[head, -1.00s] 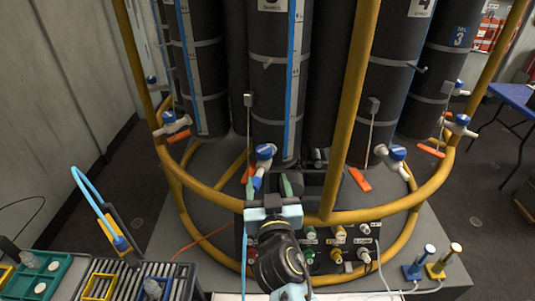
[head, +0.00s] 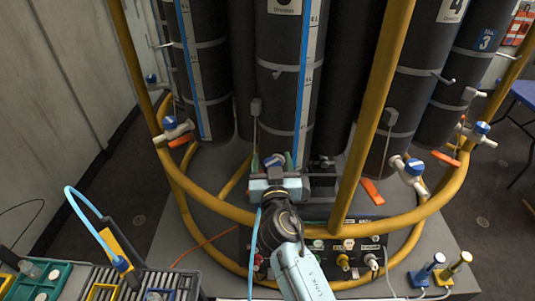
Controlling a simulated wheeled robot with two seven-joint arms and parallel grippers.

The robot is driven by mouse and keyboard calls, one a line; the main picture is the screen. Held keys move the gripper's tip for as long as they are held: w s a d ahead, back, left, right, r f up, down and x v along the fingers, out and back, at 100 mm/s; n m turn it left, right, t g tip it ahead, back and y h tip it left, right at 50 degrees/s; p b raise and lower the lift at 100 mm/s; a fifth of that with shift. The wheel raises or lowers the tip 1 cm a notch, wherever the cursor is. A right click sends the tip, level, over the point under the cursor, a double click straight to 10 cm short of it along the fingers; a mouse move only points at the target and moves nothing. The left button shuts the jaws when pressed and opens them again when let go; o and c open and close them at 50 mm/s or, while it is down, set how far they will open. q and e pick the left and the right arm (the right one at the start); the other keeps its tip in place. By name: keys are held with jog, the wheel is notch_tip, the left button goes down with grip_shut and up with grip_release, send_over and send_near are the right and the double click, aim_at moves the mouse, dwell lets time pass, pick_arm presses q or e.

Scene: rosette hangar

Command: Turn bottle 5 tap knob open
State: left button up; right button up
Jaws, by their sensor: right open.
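A dark grey bottle (head: 286,75) stands in the middle of the rosette, its number cut off by the top edge. Neighbouring labels read 4 and 3, which fits this being bottle 5. Its white tap with a blue knob (head: 275,160) sits low at its front, partly hidden by my gripper. My right gripper (head: 273,162) is open and reaches in from below. My left gripper is not in view.
A yellow ring rail (head: 240,215) and a yellow post (head: 375,110) surround the bottles close to my right arm. Another tap (head: 409,166) is to the right, and one (head: 175,128) to the left. A connector panel (head: 345,258) is below.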

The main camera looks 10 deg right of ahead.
jog(key=shift+c, duration=0.4)
jog(key=c, duration=0.9)
jog(key=n+y+p, duration=0.1)
jog(key=y+p, duration=0.1)
jog(key=n+y+p, duration=0.1)
jog(key=y+p, duration=0.1)
jog(key=n+y+p, duration=0.1)
jog(key=n+p, duration=0.1)
jog(key=shift+d+r+y, duration=0.1)
jog(key=shift+r+y, duration=0.15)
jog(key=shift+y, duration=0.15)
jog(key=shift+f+n+g+y+p, duration=0.2)
jog(key=shift+n+g+y+p, duration=0.7)
jog(key=shift+y+p, duration=0.65)
jog(key=o, duration=1)
